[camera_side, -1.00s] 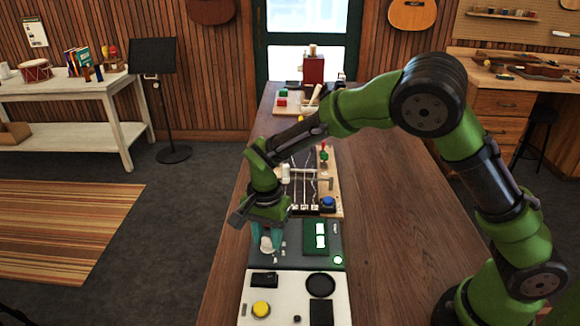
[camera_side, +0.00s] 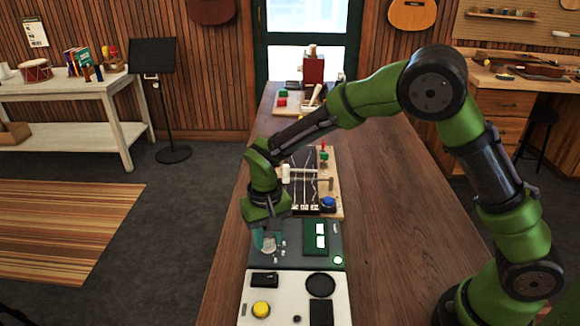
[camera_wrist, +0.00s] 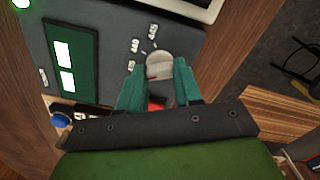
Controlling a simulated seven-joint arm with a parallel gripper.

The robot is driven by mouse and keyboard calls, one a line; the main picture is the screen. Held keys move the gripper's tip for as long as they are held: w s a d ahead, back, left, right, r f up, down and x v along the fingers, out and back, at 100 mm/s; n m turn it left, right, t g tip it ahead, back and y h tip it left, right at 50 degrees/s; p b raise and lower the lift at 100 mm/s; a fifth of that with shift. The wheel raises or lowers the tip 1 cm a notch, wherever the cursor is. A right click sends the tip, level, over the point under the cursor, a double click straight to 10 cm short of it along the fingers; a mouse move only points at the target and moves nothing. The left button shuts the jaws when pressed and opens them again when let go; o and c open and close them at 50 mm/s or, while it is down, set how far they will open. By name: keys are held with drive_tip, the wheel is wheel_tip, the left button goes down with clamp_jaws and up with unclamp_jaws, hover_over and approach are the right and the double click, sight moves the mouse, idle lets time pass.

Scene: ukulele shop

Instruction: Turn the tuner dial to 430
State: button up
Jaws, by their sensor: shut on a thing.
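The tuner is a dark grey panel (camera_side: 295,260) on the table, with a pale round dial (camera_wrist: 159,66) near one edge. Small white number labels stand around the dial; two seem to read 440 and 445, and others are hidden or too small. A small red mark shows on the dial's near edge; I cannot tell which number it points to. My gripper (camera_wrist: 158,84) points down over the panel, its teal fingers shut on the dial from both sides. In the side view the gripper (camera_side: 268,244) largely hides the dial.
A green display (camera_side: 320,238) with two lit white windows and a glowing green lamp (camera_side: 338,260) sit beside the dial. A white board with a yellow button (camera_side: 261,309) lies in front. A stringed board with a blue button (camera_side: 328,202) lies behind. The table's right side is clear.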

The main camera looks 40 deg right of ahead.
sight(268, 239)
drive_tip(key=n, duration=0.6)
idle(0.6)
drive_tip(key=o, duration=1)
drive_tip(key=shift+o, duration=0.2)
wheel_tip(268, 239, up, 17)
